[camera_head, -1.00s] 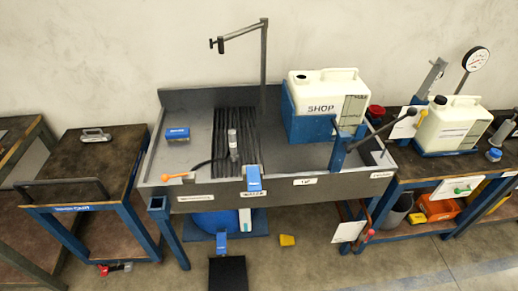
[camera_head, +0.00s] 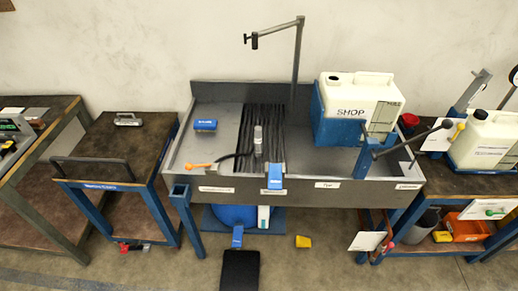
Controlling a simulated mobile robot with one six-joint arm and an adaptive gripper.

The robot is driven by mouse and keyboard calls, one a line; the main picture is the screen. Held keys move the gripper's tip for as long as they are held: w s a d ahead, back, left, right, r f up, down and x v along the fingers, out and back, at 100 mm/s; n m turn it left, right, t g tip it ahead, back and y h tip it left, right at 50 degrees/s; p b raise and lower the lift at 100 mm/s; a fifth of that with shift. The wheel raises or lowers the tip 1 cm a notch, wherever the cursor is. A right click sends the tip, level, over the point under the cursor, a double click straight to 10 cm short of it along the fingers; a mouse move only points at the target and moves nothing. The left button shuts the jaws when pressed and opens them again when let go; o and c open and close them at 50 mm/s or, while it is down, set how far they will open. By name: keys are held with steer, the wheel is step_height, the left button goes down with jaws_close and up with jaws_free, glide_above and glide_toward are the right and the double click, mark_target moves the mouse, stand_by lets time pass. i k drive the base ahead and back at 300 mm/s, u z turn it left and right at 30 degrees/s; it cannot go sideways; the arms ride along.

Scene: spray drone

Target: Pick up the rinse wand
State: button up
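No part in view is labelled as the rinse wand. A grey upright cylinder (camera_head: 258,141) stands on the black ribbed mat (camera_head: 247,118) in the grey wash basin (camera_head: 306,189). A black hose (camera_head: 228,156) curves from beside it to the left. An orange-ended piece (camera_head: 200,166) lies near the basin's front left edge, close to the hose end. I cannot tell whether the hose joins these two. My gripper is not in view.
A large white SHOP jug (camera_head: 352,95) sits in a blue holder on the basin's right. A jointed post (camera_head: 297,65) rises behind the mat. A side table (camera_head: 115,155) stands left. A black pad (camera_head: 240,270) and yellow block (camera_head: 303,241) are on the floor.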

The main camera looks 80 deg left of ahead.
mark_target(258, 130)
steer(key=z, duration=0.05)
steer(key=k, duration=1.55)
steer(key=u, duration=2.7)
steer(key=i, duration=0.3)
steer(key=z, duration=0.65)
